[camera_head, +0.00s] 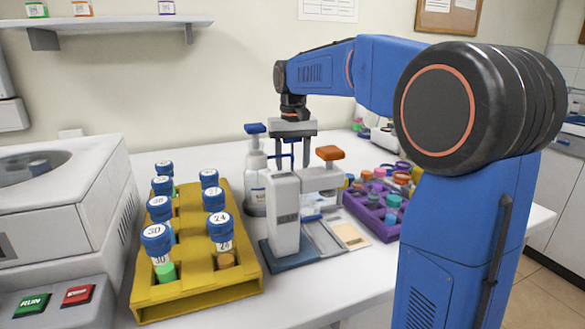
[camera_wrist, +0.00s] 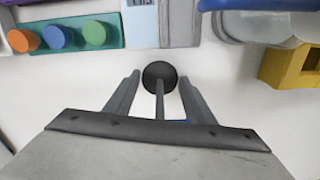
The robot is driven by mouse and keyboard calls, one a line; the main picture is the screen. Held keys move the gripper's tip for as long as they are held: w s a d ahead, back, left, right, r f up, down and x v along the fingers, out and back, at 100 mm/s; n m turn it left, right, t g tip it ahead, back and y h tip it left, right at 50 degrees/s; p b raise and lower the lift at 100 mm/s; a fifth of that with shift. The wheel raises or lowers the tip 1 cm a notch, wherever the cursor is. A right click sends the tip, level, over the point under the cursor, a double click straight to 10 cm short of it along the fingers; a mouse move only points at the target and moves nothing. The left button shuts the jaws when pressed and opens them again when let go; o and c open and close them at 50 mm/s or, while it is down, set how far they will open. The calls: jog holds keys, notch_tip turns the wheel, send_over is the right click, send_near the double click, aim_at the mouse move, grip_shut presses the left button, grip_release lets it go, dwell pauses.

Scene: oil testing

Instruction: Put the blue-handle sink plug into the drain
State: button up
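My gripper (camera_head: 295,165) points straight down over the white bench, behind the white stand-like device. In the wrist view its two fingers (camera_wrist: 160,85) are spread apart. The sink plug (camera_wrist: 159,76) shows between them as a round black disc with a thin grey shaft running up toward the palm. The fingers stand on both sides of the shaft with clear gaps. A sliver of blue handle shows near the palm; most of the handle is hidden. In the head view, a small blue bar (camera_head: 284,141) shows beside the fingers. I do not see the drain.
The white device (camera_head: 284,212) stands in front of my gripper. A pump bottle (camera_head: 256,185) stands close on the left. A yellow rack (camera_head: 199,287) holds several blue-capped bottles. A purple rack (camera_head: 372,226) sits to the right. A white machine (camera_head: 70,218) fills the left side.

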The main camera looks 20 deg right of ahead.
jog(key=shift+o, duration=1.3)
